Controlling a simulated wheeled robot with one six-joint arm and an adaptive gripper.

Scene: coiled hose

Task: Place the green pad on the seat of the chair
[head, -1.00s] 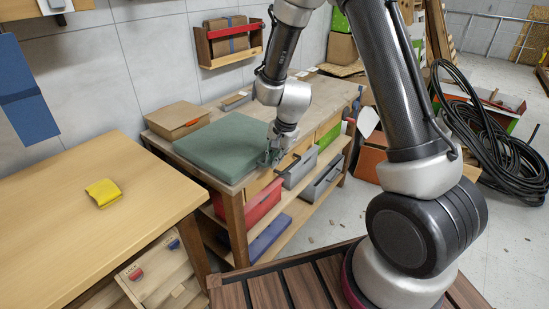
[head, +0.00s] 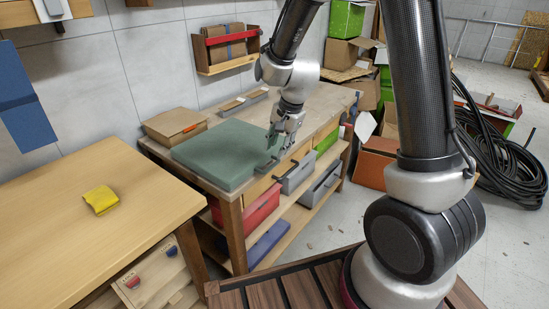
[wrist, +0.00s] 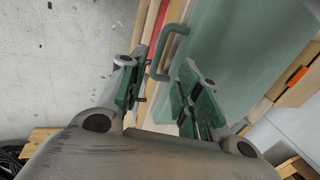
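The green pad (head: 222,152) is a thick, flat slab lying on the workbench top near its front edge. It fills the upper right of the wrist view (wrist: 245,45). A loop handle of similar colour (wrist: 168,48) shows at the pad's edge, also in the head view (head: 267,165). My gripper (head: 276,140) is at the pad's right front corner. In the wrist view its two fingers (wrist: 162,80) are apart, with the handle just beyond and between the tips, and nothing held. Whether a finger touches the pad is unclear. The chair is not in view.
A wooden table (head: 60,220) with a yellow cloth (head: 102,199) is at left. A coiled black hose (head: 500,160) lies right.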

